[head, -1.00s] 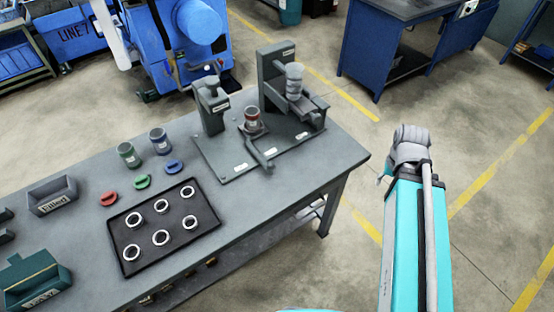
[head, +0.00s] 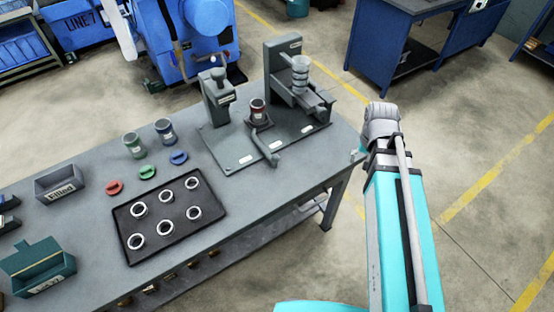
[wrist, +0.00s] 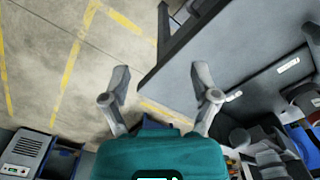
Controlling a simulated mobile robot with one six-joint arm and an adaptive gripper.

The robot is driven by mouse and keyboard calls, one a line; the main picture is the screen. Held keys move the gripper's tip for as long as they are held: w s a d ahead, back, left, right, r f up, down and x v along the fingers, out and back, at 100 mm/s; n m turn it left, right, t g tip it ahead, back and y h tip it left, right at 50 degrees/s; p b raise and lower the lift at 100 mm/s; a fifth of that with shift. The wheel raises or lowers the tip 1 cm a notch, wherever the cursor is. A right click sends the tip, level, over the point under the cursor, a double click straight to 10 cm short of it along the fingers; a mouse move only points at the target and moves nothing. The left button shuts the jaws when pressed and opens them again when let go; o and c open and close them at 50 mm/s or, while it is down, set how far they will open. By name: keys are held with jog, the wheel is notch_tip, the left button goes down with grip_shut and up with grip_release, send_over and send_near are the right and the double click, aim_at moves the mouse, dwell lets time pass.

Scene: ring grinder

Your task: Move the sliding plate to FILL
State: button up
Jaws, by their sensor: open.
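The sliding plate (head: 262,141) is on the grey fixture base (head: 222,158), with a red-banded cup (head: 257,110) standing on it and a handle reaching towards the table's front edge. Small white labels lie along the base, too small to read. The plate sits near the middle label, between the left post and the taller right stand. My gripper (wrist: 160,75) is open and empty in the wrist view, its fingers over the floor and the bench edge, apart from the fixture. In the head view it is mostly hidden by my arm, right of the bench.
A black tray (head: 150,235) of rings, two cups, coloured lids and a bin (head: 62,188) are further left. The floor right of the bench is clear.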

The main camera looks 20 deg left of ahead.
jog(key=w+a, duration=0.3)
jog(key=a, duration=1.2)
send_over(275, 155)
jog(key=shift+r+n, duration=0.25)
jog(key=shift+n, duration=0.15)
jog(key=shift+f, duration=0.2)
notch_tip(275, 155, down, 13)
jog(key=b, duration=1.3)
jog(key=shift+f, duration=0.2)
grip_shut()
